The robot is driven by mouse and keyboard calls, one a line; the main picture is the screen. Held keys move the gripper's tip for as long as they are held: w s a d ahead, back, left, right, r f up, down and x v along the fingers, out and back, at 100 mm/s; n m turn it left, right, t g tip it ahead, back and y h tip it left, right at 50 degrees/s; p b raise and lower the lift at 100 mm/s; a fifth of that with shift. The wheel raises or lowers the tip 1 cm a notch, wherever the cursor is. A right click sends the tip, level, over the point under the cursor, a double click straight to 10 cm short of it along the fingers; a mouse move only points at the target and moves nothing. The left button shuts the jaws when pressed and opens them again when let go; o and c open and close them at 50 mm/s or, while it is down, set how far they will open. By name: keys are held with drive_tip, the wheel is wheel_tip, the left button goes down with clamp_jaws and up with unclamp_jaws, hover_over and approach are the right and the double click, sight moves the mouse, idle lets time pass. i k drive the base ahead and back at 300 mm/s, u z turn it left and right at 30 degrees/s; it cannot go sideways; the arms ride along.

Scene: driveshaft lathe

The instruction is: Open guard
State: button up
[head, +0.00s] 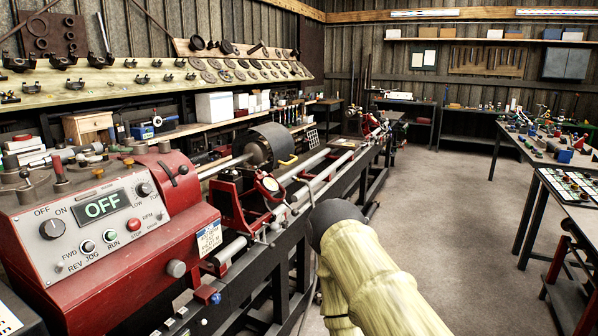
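A dark grey curved guard (274,139) sits over the shaft line in the middle of the red lathe (110,235). A small yellow handle (288,161) shows at its lower front right. The guard appears down around the round metal part (255,152) at the shaft's end, though its far side is hidden. My pale yellow arm reaches up from the bottom right, ending in a dark rounded joint in front of the lathe bed, apart from the guard in the picture. My gripper's fingers do not show.
The lathe control panel (102,220) reads OFF. A red carriage with a dial (270,188) stands between the guard and my arm. Workbenches (545,150) with small parts stand at the right. The grey floor (440,220) between lathe and benches is clear.

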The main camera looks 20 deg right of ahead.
sight(282, 141)
drive_tip(key=u, duration=0.15)
drive_tip(key=k, duration=0.45)
drive_tip(key=z, duration=1.15)
drive_tip(key=i, duration=1)
drive_tip(key=u, duration=0.4)
drive_tip(key=i, duration=1.05)
drive_tip(key=u, duration=0.85)
